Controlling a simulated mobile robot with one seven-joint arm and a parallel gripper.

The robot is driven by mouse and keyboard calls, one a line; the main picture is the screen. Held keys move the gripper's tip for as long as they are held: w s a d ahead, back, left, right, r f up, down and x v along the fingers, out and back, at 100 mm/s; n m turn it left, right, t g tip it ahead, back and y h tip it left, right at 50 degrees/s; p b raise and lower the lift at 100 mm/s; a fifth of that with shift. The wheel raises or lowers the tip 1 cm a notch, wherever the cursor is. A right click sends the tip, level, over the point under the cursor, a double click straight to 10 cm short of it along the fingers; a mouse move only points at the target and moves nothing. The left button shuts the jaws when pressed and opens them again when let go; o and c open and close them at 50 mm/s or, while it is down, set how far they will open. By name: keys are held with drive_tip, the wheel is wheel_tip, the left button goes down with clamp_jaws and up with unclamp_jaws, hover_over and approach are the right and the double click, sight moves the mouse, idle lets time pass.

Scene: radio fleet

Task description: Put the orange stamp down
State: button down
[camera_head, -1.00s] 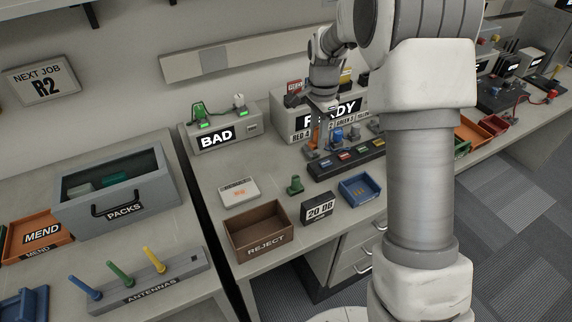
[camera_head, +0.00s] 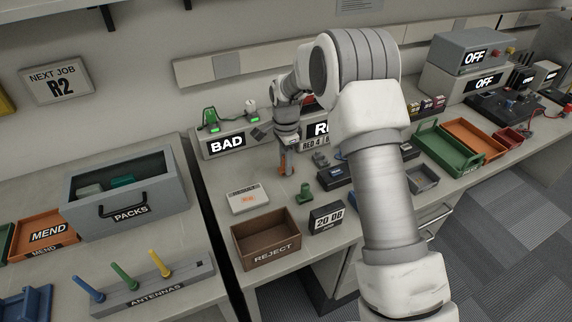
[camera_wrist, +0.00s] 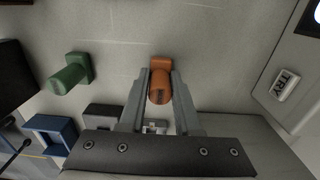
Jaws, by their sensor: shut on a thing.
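My gripper (camera_head: 284,151) is shut on the orange stamp (camera_head: 286,168), holding it upright above or on the bench behind the green stamp. In the wrist view, the orange stamp (camera_wrist: 161,82) sits between the two fingertips (camera_wrist: 160,92). I cannot tell whether its base touches the bench. The green stamp (camera_head: 304,193) stands on the bench in front of it, slightly right; it also shows in the wrist view (camera_wrist: 70,74). A white ink pad or card (camera_head: 247,199) with an orange mark lies to the left and in front.
The brown REJECT tray (camera_head: 265,238) and the 20 DB box (camera_head: 326,217) stand nearer the front edge. A dark slotted rack (camera_head: 335,178) lies to the right. Bare bench shows around the stamp.

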drive_tip(key=shift+f, duration=0.35)
drive_tip(key=shift+f, duration=0.15)
drive_tip(key=c, duration=0.6)
unclamp_jaws()
